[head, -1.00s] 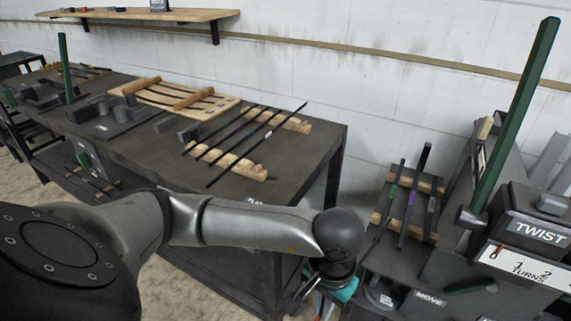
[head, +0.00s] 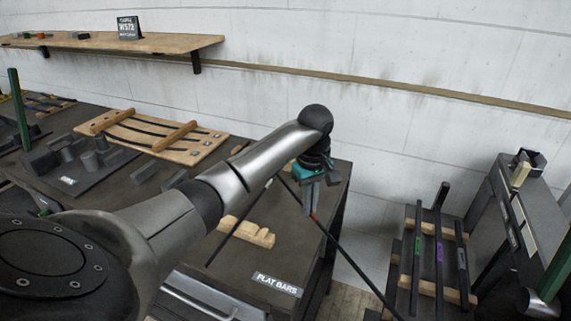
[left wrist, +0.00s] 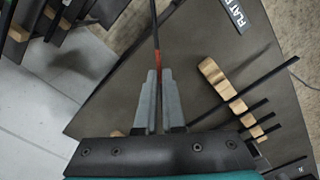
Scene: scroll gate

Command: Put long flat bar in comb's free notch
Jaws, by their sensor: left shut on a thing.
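My left gripper (head: 311,208) is shut on a long thin black bar (head: 350,262) with a red mark. In the head view the bar slants down right past the end of the workbench and runs toward the bottom edge. The left wrist view shows the red-marked bar (left wrist: 156,35) between the fingers. To the right, a pale wooden comb rack (head: 455,294) carries black bars marked green (head: 417,250), purple (head: 439,255) and grey (head: 462,262). I cannot make out its free notch clearly. My right gripper is not in view.
The dark workbench (head: 225,285) labelled FLAT BARS holds another wooden comb (head: 252,233), partly behind my arm; several bars lie there in the left wrist view. A wooden board (head: 150,133) lies farther left. A gap separates the bench and the right rack.

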